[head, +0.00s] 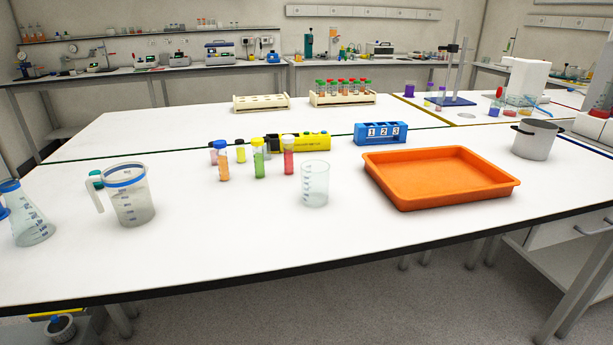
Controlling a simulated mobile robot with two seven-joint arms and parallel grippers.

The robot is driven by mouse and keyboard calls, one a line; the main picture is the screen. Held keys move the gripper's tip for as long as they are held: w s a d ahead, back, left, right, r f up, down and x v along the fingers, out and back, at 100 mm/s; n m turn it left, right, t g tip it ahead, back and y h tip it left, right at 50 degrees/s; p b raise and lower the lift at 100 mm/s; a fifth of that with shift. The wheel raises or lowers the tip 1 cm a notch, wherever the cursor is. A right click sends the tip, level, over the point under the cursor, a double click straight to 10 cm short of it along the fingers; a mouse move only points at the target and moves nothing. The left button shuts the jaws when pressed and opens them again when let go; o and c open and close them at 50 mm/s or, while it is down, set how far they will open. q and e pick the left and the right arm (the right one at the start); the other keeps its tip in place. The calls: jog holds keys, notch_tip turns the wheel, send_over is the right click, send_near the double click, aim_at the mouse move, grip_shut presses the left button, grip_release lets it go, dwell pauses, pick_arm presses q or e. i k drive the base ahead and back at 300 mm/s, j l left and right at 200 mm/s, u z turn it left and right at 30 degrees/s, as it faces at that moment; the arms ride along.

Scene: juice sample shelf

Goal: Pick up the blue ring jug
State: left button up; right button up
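The blue ring jug (131,194) stands upright on the white lab table at the left. It is clear, with a blue band around its rim and a handle on its left side. A small vial with a green cap stands partly hidden behind the handle. Neither of my grippers shows in the head view.
A conical flask (30,214) stands left of the jug. Several capped tubes, a clear beaker (315,184), an orange tray (438,178), a blue numbered rack (381,133) and a metal pot (536,139) stand to the right. The table (200,236) is clear in front of the jug.

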aim_at(125, 184)
jog(key=i+j+z, duration=0.15)
jog(key=j+z, duration=0.25)
jog(key=j, duration=0.5)
jog(key=j+z, duration=0.35)
jog(key=j, duration=0.55)
jog(key=j+z, duration=0.4)
jog(key=j, duration=0.5)
jog(key=k, duration=0.05)
